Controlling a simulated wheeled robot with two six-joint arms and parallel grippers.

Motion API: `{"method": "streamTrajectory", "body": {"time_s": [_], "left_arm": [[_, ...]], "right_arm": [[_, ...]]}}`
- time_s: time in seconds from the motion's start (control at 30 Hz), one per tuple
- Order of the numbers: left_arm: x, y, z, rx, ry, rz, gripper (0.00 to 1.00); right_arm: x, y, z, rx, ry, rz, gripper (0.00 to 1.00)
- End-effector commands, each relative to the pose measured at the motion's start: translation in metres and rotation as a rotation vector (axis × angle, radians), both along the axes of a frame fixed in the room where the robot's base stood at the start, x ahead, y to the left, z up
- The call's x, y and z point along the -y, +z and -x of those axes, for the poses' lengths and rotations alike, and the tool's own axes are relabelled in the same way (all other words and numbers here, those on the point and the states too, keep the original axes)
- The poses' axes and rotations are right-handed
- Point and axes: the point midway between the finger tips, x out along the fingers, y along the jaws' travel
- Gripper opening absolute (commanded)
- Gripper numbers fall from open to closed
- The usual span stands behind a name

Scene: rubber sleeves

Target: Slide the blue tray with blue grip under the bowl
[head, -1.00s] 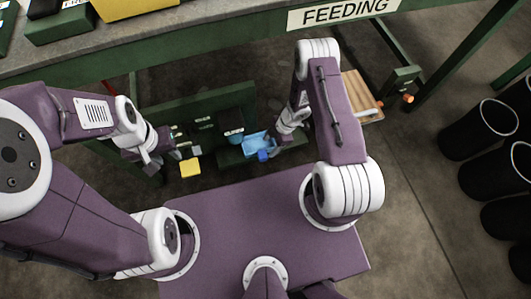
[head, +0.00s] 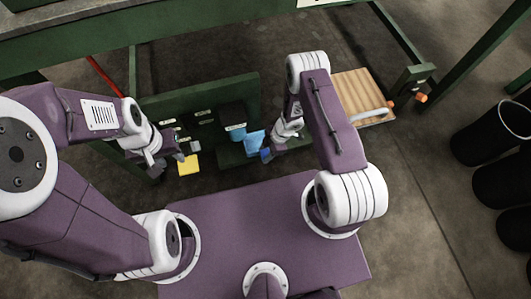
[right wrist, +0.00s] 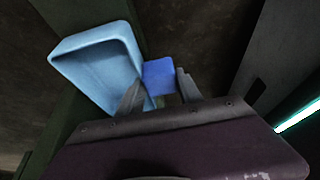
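The light-blue tray (head: 254,140) is at the right end of a low green rack in the head view, and its open side shows in the right wrist view (right wrist: 95,65). Its darker blue grip (right wrist: 159,78) sits between the fingers of my right gripper (right wrist: 160,84), which look closed on it. In the head view my right gripper (head: 270,152) is at the near right of the tray. A dark, rounded thing with a blue lower part (head: 236,131), perhaps the bowl, stands just left of the tray. My left gripper (head: 172,160) is away to the left; its fingers are too small to read.
A yellow block (head: 188,165) lies near my left gripper. The green rack panel (head: 195,98) stands behind these things. A wooden board (head: 362,95) is to the right, beyond my right arm. Black bins (head: 492,135) stand far right. The green table is above.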

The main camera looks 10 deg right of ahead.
Motion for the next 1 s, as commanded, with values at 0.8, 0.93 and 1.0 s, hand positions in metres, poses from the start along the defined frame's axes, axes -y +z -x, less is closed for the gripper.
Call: {"method": "streamTrajectory", "body": {"time_s": [0.8,0.93,1.0], "left_arm": [[0.0,0.007,0.0,0.0,0.0,0.0,0.36],[0.0,0.007,0.0,0.0,0.0,0.0,0.36],[0.0,0.007,0.0,0.0,0.0,0.0,0.36]], "right_arm": [[-0.049,-0.001,0.005,-0.007,0.002,0.0,0.0],[-0.049,-0.001,0.005,-0.007,0.002,0.0,0.61],[-0.049,-0.001,0.005,-0.006,0.001,0.0,0.62]]}}
